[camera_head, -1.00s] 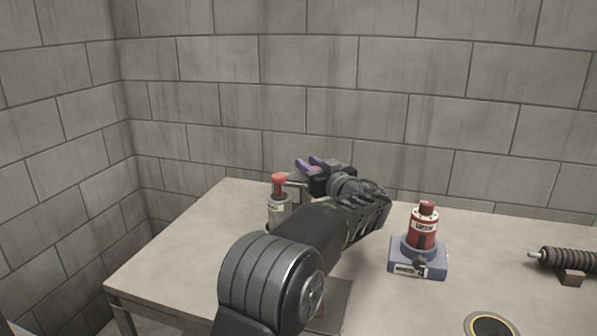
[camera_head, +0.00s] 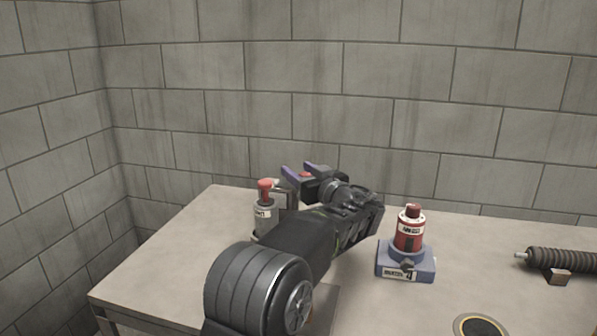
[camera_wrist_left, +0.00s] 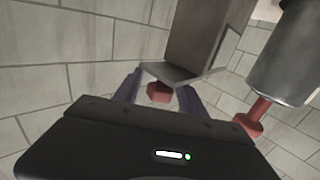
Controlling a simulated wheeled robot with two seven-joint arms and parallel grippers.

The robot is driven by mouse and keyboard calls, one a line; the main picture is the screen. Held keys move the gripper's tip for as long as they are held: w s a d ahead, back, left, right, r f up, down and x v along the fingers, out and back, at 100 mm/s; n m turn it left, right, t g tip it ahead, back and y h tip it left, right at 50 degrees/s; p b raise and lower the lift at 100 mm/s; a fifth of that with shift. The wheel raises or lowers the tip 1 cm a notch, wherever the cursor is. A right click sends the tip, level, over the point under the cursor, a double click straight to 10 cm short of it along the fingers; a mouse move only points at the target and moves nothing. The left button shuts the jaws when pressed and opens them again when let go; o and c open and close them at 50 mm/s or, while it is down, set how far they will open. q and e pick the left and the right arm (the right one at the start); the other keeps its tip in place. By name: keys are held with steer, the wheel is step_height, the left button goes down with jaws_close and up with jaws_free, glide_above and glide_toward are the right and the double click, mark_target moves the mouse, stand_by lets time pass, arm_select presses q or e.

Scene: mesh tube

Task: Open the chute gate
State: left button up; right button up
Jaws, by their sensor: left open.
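My left gripper (camera_head: 299,170) has purple fingers and is open at the back left of the table. In the left wrist view its fingers (camera_wrist_left: 161,84) stand on either side of a small red knob (camera_wrist_left: 159,93), at the lower end of a grey metal box-like part (camera_wrist_left: 197,42). This part looks like the chute, but I cannot make out its gate. Whether the fingers touch the knob is unclear. In the head view a bit of red (camera_head: 305,174) shows between the fingers. My arm hides much of the grey fixture. My right gripper is not in view.
A grey labelled cylinder with a red top (camera_head: 264,214) stands close left of my gripper; it also shows in the left wrist view (camera_wrist_left: 292,58). A red cylinder on a blue base (camera_head: 407,252), a dark coil (camera_head: 562,260) and a yellow-rimmed disc (camera_head: 481,326) are to the right. Block walls close the back.

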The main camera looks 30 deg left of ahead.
arm_select(q)
steer(key=v, duration=0.7)
steer(key=shift+b, duration=0.35)
steer(key=shift+d+r, duration=0.1)
